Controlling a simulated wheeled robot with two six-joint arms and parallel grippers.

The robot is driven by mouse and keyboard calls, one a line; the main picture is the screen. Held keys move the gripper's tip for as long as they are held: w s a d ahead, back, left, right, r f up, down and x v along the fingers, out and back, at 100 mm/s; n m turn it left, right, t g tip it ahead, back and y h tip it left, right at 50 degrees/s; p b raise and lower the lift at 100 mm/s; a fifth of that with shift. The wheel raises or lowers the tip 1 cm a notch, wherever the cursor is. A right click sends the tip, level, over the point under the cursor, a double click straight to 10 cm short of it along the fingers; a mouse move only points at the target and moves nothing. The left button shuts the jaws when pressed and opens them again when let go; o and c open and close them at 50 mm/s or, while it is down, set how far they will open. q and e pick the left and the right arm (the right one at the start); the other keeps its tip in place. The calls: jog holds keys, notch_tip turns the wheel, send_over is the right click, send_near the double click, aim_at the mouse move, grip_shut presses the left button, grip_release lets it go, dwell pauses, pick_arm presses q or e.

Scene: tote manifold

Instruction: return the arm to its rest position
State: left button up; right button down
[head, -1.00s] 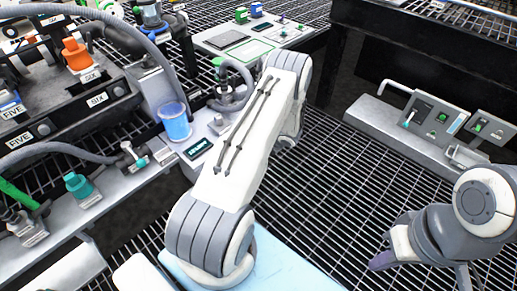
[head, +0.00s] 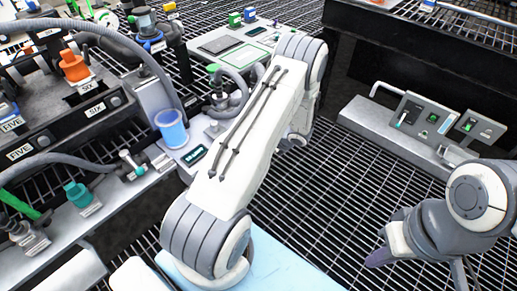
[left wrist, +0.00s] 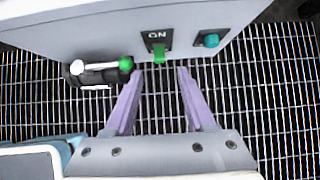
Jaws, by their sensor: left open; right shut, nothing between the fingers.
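My left arm (head: 245,135) stretches up through the middle of the head view, and its gripper is hidden there. In the left wrist view, my left gripper (left wrist: 160,72) is open and empty, with two purple fingers apart above the grating. A green switch lever (left wrist: 159,54) under an "ON" label lies just beyond the gap between the fingertips, on a grey panel (left wrist: 100,28). I cannot tell whether anything touches the lever. My right gripper (head: 376,257) is shut and empty at the lower right of the head view, over the grating.
Left in the head view are a blue cup (head: 172,128), hoses and a teal knob (head: 78,193). A grey control box (head: 430,125) stands at the right. A green-tipped valve (left wrist: 98,70) and a teal knob (left wrist: 210,40) flank the lever. Open grating (head: 340,200) lies between the arms.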

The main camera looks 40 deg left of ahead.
pick_arm(q)
jog(key=shift+v, duration=0.8)
jog(key=s+d+r+n+h, duration=0.1)
jog(key=s+d+r+n, duration=0.2)
jog(key=d+r, duration=0.6)
jog(key=s+d+r+n+h, duration=0.1)
jog(key=s+d+r+n, duration=0.15)
jog(key=d+r, duration=0.6)
jog(key=s+d+r+n+h, duration=0.2)
jog(key=s+d+r, duration=0.25)
jog(key=s, duration=0.25)
jog(key=s+d+r+n+h, duration=0.25)
jog(key=s+d, duration=0.25)
jog(key=s, duration=0.3)
jog(key=s+d+r+n+h, duration=0.2)
jog(key=s+d+r, duration=0.25)
jog(key=s, duration=0.25)
notch_tip(320, 180, up, 29)
jog(key=p, duration=3)
jog(key=shift+d+g, duration=0.3)
jog(key=shift+d, duration=0.05)
